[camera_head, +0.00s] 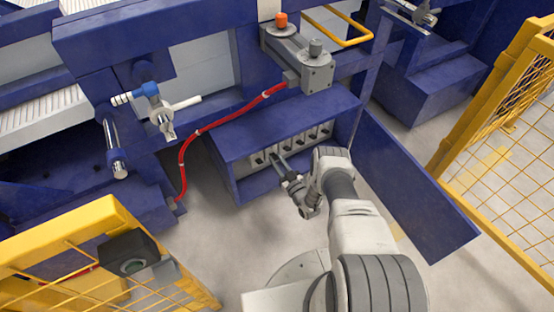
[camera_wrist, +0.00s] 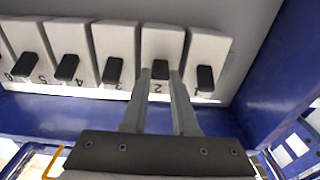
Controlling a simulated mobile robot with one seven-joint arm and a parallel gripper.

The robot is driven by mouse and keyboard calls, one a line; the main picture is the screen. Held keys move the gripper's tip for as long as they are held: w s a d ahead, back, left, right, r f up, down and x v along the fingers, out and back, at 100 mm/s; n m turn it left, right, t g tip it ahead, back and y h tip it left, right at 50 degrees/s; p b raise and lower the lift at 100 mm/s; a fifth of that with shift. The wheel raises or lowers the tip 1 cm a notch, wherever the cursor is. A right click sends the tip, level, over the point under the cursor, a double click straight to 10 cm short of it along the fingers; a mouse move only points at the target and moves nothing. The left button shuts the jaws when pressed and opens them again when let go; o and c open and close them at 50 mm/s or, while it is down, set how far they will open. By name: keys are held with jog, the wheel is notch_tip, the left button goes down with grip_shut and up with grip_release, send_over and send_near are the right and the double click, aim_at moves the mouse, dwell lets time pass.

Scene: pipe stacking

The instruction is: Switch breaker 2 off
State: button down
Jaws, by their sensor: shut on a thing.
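Breaker 2 (camera_wrist: 162,45) is a white block with a black lever (camera_wrist: 160,69), in the row of numbered breakers in the wrist view. My gripper (camera_wrist: 162,76) has its two fingers on either side of that lever, shut on it. The fingers cover the lever's sides. In the head view my gripper (camera_head: 279,162) reaches into the open blue breaker box (camera_head: 232,138). The lever is too small there to tell its position.
Breaker 1 (camera_wrist: 207,55) stands close on the right and breaker 3 (camera_wrist: 115,42) on the left. The box's blue side wall (camera_wrist: 272,70) is at the right. An open blue door (camera_head: 410,185) stands right of my arm. A yellow fence (camera_head: 505,120) is farther right.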

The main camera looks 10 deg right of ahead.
jog(key=shift+f, duration=0.1)
dwell(0.3)
jog(key=c, duration=0.7)
grip_release()
jog(key=shift+s, duration=0.25)
